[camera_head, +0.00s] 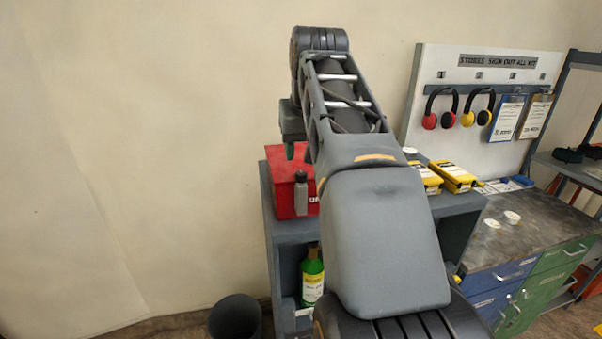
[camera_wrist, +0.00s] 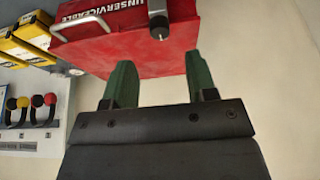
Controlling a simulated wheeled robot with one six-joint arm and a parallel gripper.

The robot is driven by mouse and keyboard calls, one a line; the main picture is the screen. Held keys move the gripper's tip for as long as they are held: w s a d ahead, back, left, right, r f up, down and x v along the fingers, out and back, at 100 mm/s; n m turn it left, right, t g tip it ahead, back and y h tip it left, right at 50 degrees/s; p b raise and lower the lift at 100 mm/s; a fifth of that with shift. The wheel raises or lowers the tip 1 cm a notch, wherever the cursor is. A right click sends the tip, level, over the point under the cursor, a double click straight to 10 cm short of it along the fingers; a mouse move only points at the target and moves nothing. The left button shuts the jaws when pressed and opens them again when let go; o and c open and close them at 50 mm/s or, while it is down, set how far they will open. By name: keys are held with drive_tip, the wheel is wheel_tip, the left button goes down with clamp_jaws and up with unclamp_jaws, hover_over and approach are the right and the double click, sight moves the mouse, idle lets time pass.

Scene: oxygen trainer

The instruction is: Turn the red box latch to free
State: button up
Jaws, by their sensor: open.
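The red box (camera_head: 284,178) stands on top of a grey shelf unit, partly hidden behind my arm. It also fills the top of the wrist view (camera_wrist: 140,50), with "UNSERVICEABLE" lettering and a pale metal handle (camera_wrist: 83,25). The latch looks like a grey cylindrical knob (camera_head: 301,192) on the box face; it also shows in the wrist view (camera_wrist: 159,24). My gripper (camera_wrist: 158,66) is open, its two green fingers apart with nothing between them. The latch lies beyond the fingertips. In the head view my gripper (camera_head: 291,150) hangs just above the box. I cannot tell whether it touches.
Yellow cases (camera_head: 453,177) lie right of the box on the shelf unit (camera_head: 285,247). A green bottle (camera_head: 312,278) stands on its lower shelf. A board (camera_head: 482,75) with ear defenders rises behind. A dark bin (camera_head: 235,318) is on the floor. Left is bare wall.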

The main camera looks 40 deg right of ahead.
sight(301, 172)
drive_tip(key=x, duration=0.7)
drive_tip(key=shift+c, duration=0.2)
drive_tip(key=c, duration=0.9)
drive_tip(key=shift+o, duration=0.2)
